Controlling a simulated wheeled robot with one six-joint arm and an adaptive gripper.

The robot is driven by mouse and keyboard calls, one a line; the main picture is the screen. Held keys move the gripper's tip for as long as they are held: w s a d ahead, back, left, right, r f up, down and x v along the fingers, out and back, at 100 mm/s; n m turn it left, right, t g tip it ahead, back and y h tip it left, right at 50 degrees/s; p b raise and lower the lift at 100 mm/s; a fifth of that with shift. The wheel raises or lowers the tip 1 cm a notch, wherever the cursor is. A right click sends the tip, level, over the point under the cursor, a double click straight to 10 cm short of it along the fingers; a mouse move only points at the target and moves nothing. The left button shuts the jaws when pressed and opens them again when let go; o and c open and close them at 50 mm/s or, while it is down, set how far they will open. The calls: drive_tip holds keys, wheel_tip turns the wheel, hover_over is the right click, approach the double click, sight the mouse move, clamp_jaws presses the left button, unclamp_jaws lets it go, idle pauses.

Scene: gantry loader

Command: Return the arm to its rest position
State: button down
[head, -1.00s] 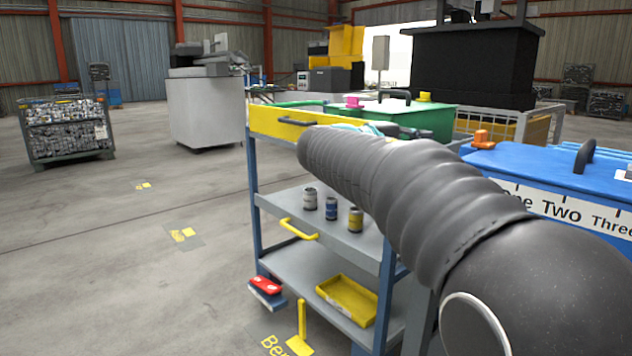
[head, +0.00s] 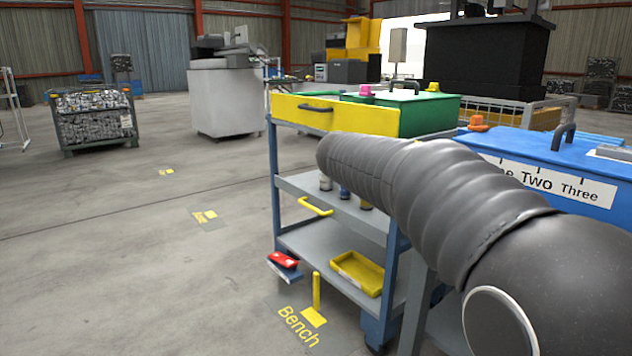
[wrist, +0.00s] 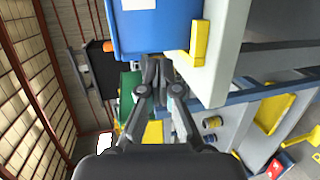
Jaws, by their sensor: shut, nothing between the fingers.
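My gripper (wrist: 155,72) shows in the wrist view with its two fingers together, shut and empty. That view is turned on its side; the fingers appear in front of the green box (wrist: 129,88) and close to the blue box (wrist: 150,30) in the picture. In the head view my grey sleeved arm reaches in from the lower right across the cart (head: 310,257). The gripper itself is hidden there behind the arm.
The cart carries a yellow drawer front (head: 337,114), a green box (head: 430,112) and a yellow tray (head: 357,273). Cans on its middle shelf are partly hidden by my arm. A blue box (head: 560,160) stands at right.

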drive_tip(key=s+a+f+g+y, duration=0.3)
drive_tip(key=s+f+y, duration=0.4)
drive_tip(key=s+f, duration=0.7)
drive_tip(key=s+a+f+m+y+p, duration=0.1)
drive_tip(key=s+a+f+m+y, duration=0.1)
drive_tip(key=s, duration=0.7)
drive_tip(key=s+a+f+m+t+y+p, duration=0.1)
drive_tip(key=s+f+m+y, duration=0.3)
drive_tip(key=s, duration=0.6)
drive_tip(key=shift+a+f+y+p, duration=0.15)
drive_tip(key=shift+a+y+p, duration=0.15)
drive_tip(key=shift+a+p, duration=0.2)
drive_tip(key=shift+a, duration=0.1)
